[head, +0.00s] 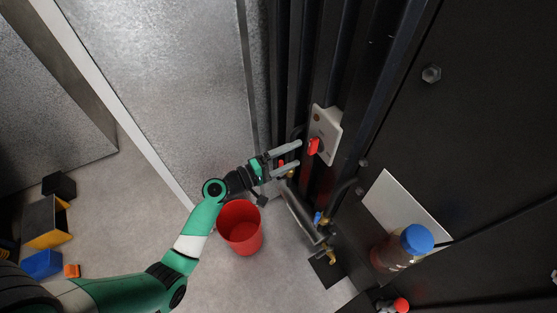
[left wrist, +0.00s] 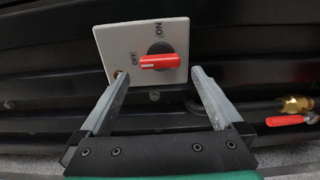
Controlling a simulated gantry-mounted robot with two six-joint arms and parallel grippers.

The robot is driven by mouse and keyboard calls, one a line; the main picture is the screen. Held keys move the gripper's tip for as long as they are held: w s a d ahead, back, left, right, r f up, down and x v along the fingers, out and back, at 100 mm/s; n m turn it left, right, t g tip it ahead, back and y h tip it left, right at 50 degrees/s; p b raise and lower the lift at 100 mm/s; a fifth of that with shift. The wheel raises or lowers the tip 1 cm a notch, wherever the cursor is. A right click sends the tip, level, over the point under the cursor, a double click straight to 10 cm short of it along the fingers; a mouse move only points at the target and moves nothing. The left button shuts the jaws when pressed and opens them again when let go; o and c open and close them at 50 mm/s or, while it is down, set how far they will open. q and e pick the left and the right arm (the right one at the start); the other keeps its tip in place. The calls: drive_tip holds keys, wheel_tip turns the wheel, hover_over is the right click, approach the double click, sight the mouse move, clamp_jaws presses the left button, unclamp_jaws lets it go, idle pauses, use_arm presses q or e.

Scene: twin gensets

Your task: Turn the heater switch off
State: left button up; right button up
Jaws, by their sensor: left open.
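The heater switch is a red handle (head: 314,146) on a pale plate (head: 328,122) fixed to the dark machine side. In the left wrist view the red handle (left wrist: 160,62) lies level across a dark round base on the plate (left wrist: 112,42). OFF is printed to its left and ON above it. The handle's left end, with a pale mark, lies beside the OFF print. My left gripper (head: 299,155) is open in front of the switch. In the left wrist view its fingers (left wrist: 160,73) stand on either side of the handle, apart from it. My right gripper is not in view.
A red bucket (head: 240,228) stands on the floor below my left arm. Pipes with a brass valve (head: 329,254) run below the switch. A blue-capped container (head: 415,240) stands at the right near a white sheet (head: 400,203). Bins (head: 42,264) lie at the far left.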

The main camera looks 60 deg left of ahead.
use_arm(q)
drive_tip(key=s, duration=0.6)
drive_tip(key=shift+a, duration=0.3)
